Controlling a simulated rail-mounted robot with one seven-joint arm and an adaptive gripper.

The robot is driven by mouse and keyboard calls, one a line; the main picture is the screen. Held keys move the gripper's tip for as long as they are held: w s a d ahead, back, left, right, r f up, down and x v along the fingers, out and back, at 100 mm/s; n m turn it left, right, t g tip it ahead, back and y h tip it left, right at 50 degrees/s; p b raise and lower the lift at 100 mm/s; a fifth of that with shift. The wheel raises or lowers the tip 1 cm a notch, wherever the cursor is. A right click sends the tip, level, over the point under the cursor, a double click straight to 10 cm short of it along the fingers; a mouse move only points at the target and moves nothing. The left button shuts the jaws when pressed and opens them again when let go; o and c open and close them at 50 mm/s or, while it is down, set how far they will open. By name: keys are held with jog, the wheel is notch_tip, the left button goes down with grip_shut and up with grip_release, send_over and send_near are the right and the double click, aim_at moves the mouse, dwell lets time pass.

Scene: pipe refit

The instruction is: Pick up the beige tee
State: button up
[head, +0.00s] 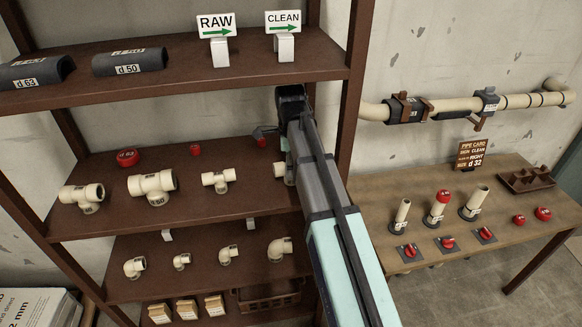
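Several beige tees stand in a row on the middle shelf in the head view. One tee (83,197) is at the left, a larger tee (152,187) is beside it, and a smaller tee (218,179) is right of that. A beige fitting (279,172) at the right end is mostly hidden by my arm, so its shape is unclear. My gripper (266,133) is at the right part of the rack, above and behind that fitting in the picture. Its fingers are small and partly hidden; I cannot tell whether they are open. No tee is visibly held.
Beige elbows (227,255) sit on the shelf below; red caps (127,157) lie behind the tees. Dark saddles (130,62) and RAW (216,25) and CLEAN (283,21) signs are above. The rack post (352,100) stands right of my gripper. A table (410,205) holds upright pipes and a card (471,154) reading d 32.

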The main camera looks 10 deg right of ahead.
jog(key=shift+f+p, duration=0.55)
jog(key=shift+f, duration=1.2)
jog(key=c, duration=1.4)
jog(key=shift+o, duration=0.2)
jog(key=shift+w+r, duration=0.1)
jog(key=shift+r, duration=0.1)
